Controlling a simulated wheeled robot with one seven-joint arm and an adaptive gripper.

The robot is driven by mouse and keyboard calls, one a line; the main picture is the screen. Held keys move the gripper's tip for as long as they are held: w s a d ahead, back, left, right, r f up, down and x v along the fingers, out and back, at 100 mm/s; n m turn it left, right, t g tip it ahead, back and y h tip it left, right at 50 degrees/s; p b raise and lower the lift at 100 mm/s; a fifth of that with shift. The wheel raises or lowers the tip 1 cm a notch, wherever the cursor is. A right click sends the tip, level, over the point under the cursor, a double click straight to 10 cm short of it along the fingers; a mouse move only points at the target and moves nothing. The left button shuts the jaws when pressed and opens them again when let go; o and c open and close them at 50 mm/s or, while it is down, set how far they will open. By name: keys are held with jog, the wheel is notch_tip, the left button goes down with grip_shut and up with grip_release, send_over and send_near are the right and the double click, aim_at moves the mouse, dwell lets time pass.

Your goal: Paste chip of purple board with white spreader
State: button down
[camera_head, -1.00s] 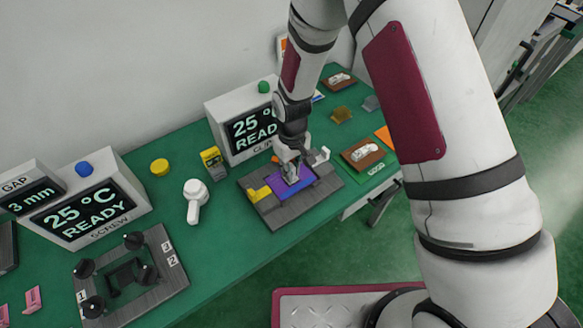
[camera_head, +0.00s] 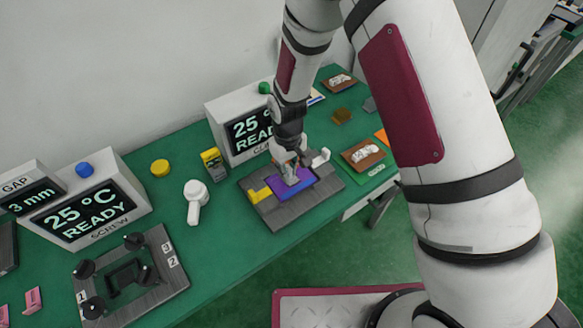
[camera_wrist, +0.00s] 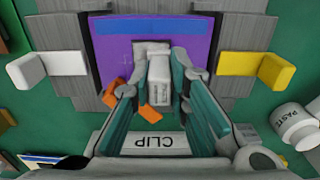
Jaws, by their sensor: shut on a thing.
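The purple board (camera_head: 306,181) lies in the grey clip fixture (camera_head: 283,212), and it fills the top middle of the wrist view (camera_wrist: 112,52). My gripper (camera_wrist: 158,88) is over the board, its teal fingers shut on the white spreader (camera_wrist: 158,68). The spreader's far end reaches down to the board's middle; I cannot tell whether it touches. The chip is not clearly visible, as the spreader and fingers cover that area. A white container marked PASTE (camera_wrist: 298,126) stands at the right of the wrist view.
A yellow clip lever (camera_wrist: 255,68) and a white one (camera_wrist: 45,66) flank the board. Orange pieces (camera_wrist: 157,93) sit near the fingers. The CLIP display (camera_head: 250,131) stands close behind, and the SCREW display (camera_head: 88,205) stands left.

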jog(key=shift+w+d+f, duration=0.1)
jog(key=shift+w+d, duration=0.05)
jog(key=shift+d, duration=0.9)
jog(key=shift+a, duration=0.1)
jog(key=shift+s+a, duration=0.55)
jog(key=shift+a, duration=0.15)
jog(key=shift+w, duration=0.1)
jog(key=shift+w+d, duration=0.55)
jog(key=shift+w, duration=0.3)
